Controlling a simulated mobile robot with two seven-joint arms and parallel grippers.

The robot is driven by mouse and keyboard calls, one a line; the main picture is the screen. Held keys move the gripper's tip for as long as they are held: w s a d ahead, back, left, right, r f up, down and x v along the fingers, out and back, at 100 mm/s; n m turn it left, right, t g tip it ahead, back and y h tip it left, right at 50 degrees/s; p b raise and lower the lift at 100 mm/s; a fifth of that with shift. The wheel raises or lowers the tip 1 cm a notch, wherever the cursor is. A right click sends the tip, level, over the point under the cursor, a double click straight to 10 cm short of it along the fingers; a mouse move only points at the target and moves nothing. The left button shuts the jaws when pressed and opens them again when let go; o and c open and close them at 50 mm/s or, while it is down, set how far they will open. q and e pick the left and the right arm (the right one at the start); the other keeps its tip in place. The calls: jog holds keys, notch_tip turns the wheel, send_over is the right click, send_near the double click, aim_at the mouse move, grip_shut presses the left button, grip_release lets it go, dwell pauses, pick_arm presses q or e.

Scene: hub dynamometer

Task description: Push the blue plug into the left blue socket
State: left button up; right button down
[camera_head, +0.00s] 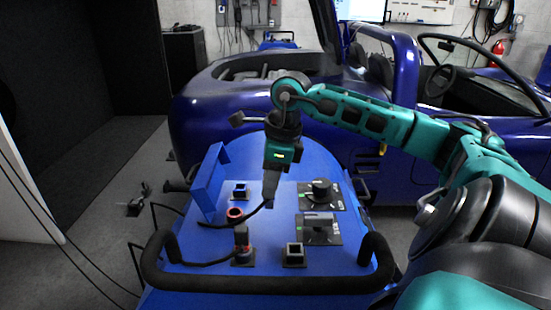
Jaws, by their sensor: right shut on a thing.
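My right gripper (270,202) points down over the middle of the blue panel (190,247). It is shut on a dark plug-like piece with a black cable (240,217) leading off left; I take it for the blue plug, but its colour and tip are mostly hidden by the fingers. A small square socket (240,192) with a blue look inside stands at the panel's back left, left of my gripper. A second square socket (294,255) stands at the front, below and right of my gripper. The gripper seems apart from both. My left gripper is not in view.
A red ring-shaped socket (235,214) and a dark plug with red (242,238) stand left of my gripper. Two black units with knobs (321,196) (320,229) are at the right. A black handle bar (265,283) crosses the front. A blue upright plate (209,182) stands at the left.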

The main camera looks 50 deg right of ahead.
jog(key=shift+w+a+r+p, duration=0.25)
jog(key=shift+w+p, duration=0.05)
jog(key=shift+p, duration=0.05)
jog(key=shift+w+a+p, duration=0.2)
jog(key=shift+w+p, duration=0.05)
jog(key=shift+p, duration=0.1)
jog(key=shift+w+a+p, duration=1.6)
jog(key=shift+w+a, duration=0.25)
jog(key=shift+w, duration=0.8)
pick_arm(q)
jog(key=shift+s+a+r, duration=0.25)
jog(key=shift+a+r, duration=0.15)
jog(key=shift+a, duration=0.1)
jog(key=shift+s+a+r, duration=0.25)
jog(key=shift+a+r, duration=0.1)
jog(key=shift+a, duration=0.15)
pick_arm(e)
jog(key=w+d+f, duration=0.1)
jog(key=w+d, duration=0.5)
jog(key=d, duration=0.1)
jog(key=shift+d+f, duration=0.15)
jog(key=shift+d, duration=0.1)
